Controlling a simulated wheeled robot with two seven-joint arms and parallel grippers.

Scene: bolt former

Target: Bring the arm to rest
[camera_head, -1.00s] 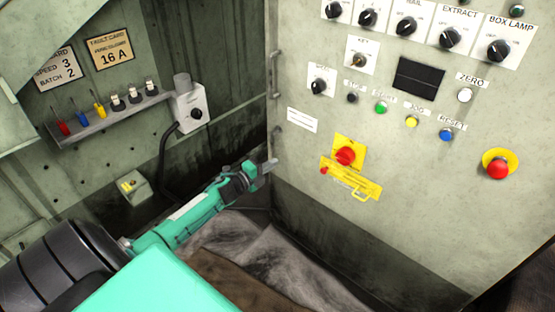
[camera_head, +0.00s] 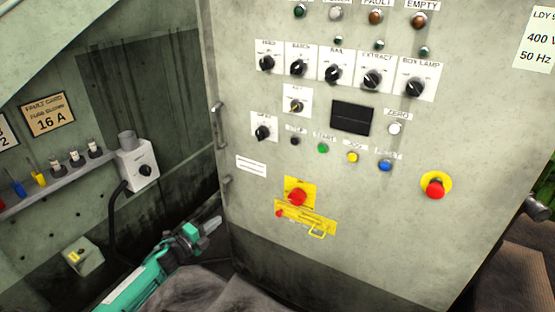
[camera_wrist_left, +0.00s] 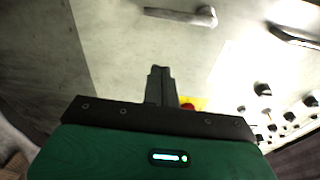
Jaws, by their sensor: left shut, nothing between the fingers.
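My left gripper (camera_head: 214,222) shows in the head view at the lower middle, in front of the lower left side of the control cabinet (camera_head: 400,215). Its fingers are shut with nothing between them, and they also show closed in the left wrist view (camera_wrist_left: 159,85). The fingers point toward the cabinet's left edge; I cannot tell the exact gap, but no contact shows. My left arm (camera_head: 150,280) comes in from the bottom left. My right gripper is not in view.
The cabinet carries a red button on a yellow plate (camera_head: 297,196), a yellow latch (camera_head: 306,220), a second red button (camera_head: 435,188), knobs and a dark display (camera_head: 352,118). A shelf (camera_head: 50,190) with coloured plugs and a grey switch box (camera_head: 140,165) are at left. Door handles (camera_head: 218,125) stick out.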

